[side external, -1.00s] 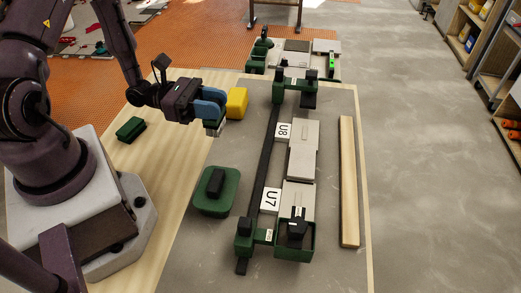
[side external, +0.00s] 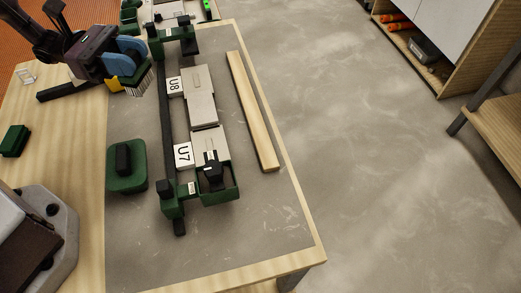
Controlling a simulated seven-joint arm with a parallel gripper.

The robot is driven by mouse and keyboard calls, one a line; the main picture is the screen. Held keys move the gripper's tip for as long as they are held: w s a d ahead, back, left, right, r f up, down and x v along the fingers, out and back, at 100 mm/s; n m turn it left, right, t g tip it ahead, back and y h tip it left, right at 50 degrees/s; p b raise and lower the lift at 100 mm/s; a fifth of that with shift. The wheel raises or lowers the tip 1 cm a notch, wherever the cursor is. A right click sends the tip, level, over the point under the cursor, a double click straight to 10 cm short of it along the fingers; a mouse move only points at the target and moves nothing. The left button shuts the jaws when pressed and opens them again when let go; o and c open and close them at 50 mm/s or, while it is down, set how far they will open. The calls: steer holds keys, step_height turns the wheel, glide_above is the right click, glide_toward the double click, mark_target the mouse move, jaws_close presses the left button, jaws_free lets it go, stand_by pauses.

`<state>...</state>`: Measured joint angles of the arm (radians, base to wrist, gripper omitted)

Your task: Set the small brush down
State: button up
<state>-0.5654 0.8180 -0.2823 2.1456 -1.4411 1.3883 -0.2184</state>
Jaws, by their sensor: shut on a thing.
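My gripper (side external: 134,62), with blue fingers, is shut on the brush. The bristles point down. The brush appears to be above the table, left of the black rail and the U8 label (side external: 174,86). I cannot tell its exact height. The fingers hide part of the brush back.
Two grey tiles (side external: 200,108) (side external: 211,150) lie right of the rail, with green clamps (side external: 173,203) at the rail's ends. A green float (side external: 126,170) sits left of it. The front grey surface (side external: 230,235) is clear.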

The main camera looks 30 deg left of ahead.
steer(key=s+d+m+g+y, duration=0.25)
steer(key=d+m+g, duration=0.5)
steer(key=d, duration=0.85)
steer(key=s+d+m+g+y, duration=0.2)
steer(key=s+d+m+g, duration=0.25)
steer(key=d+g, duration=0.85)
steer(key=shift+w+d+f+t, duration=0.1)
steer(key=shift+d+f+t, duration=0.4)
steer(key=shift+f, duration=1.95)
steer(key=shift+w+d+f+t, duration=0.15)
steer(key=shift+d+f+t, duration=0.35)
steer(key=shift+f, duration=1.95)
steer(key=shift+w+d+f+t, duration=0.1)
steer(key=shift+d+f+t, duration=0.35)
steer(key=shift+f, duration=2)
steer(key=shift+d, duration=0.1)
steer(key=shift+f, duration=0.2)
steer(key=o, duration=1)
